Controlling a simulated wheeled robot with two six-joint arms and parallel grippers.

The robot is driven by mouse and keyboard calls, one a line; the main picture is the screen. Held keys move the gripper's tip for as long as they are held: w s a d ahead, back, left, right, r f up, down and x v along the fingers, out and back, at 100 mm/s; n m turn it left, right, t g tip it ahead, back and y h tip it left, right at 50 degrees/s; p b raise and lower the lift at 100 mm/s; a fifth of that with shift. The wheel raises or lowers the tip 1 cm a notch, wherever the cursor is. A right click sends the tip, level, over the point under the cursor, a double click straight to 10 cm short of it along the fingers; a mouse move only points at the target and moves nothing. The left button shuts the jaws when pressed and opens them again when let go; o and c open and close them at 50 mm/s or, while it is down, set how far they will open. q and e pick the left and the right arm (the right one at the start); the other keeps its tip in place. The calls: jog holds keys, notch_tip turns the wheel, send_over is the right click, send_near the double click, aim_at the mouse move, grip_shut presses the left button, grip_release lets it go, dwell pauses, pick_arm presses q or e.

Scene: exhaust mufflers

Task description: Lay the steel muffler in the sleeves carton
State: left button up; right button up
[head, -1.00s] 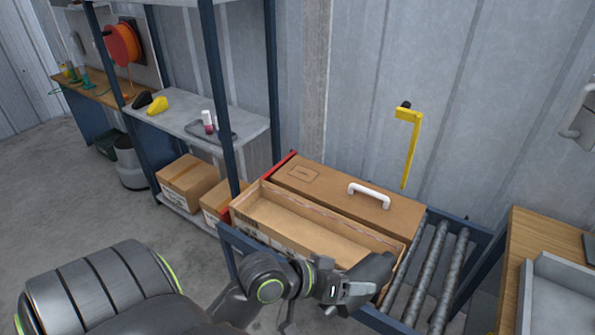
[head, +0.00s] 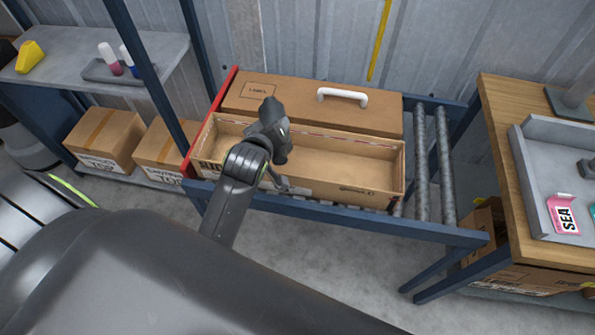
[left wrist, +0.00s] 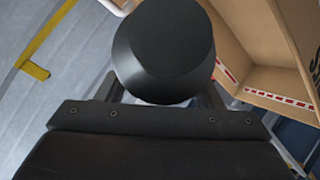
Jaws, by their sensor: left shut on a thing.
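The open cardboard carton (head: 340,175) lies lengthwise on the roller stand, with a red-and-white strip along its inner back edge. It appears empty where I see inside. Print on its front is partly hidden, so I cannot read "sleeves". My left gripper (head: 274,135) is over the left half of this carton. In the left wrist view it is shut on a dark, round-ended cylinder (left wrist: 165,50), apparently the steel muffler, with the carton (left wrist: 255,85) beside it on the right. In the head view the arm and the held part are hard to tell apart. My right gripper is out of view.
A closed carton (head: 300,105) with a white handle (head: 342,95) stands right behind the open one. Bare rollers (head: 433,165) lie to the right. A wooden bench (head: 500,150) with a grey tray (head: 540,190) is further right. A shelf unit (head: 150,60) stands left.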

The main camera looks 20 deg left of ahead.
aim_at(267, 114)
pick_arm(q)
jog(key=w+a+n+g+y+b, duration=0.1)
jog(key=n+y, duration=0.1)
jog(key=w+a+f+n+g+y+b, duration=0.1)
jog(key=n+g+y, duration=0.1)
jog(key=n, duration=0.1)
jog(key=w+a+n+g+y+b, duration=0.1)
jog(key=w+a+n+y+b, duration=0.1)
jog(key=n, duration=0.1)
jog(key=shift+f+y, duration=0.25)
jog(key=shift+y, duration=0.15)
jog(key=n+g, duration=0.1)
jog(key=n+g+y+b, duration=0.1)
jog(key=n+g, duration=0.1)
jog(key=shift+a+r+g+y, duration=0.3)
jog(key=shift+r+y, duration=0.1)
jog(key=n+g, duration=0.1)
jog(key=r+n+g+b, duration=0.1)
jog(key=shift+s+n, duration=0.2)
jog(key=shift+n, duration=0.1)
jog(key=shift+g+y, duration=0.3)
jog(key=shift+f+p, duration=0.4)
jog(key=shift+f, duration=4.45)
jog(key=shift+f+b, duration=0.65)
jog(key=shift+b, duration=0.2)
jog(key=o, duration=1.4)
jog(key=shift+s, duration=0.1)
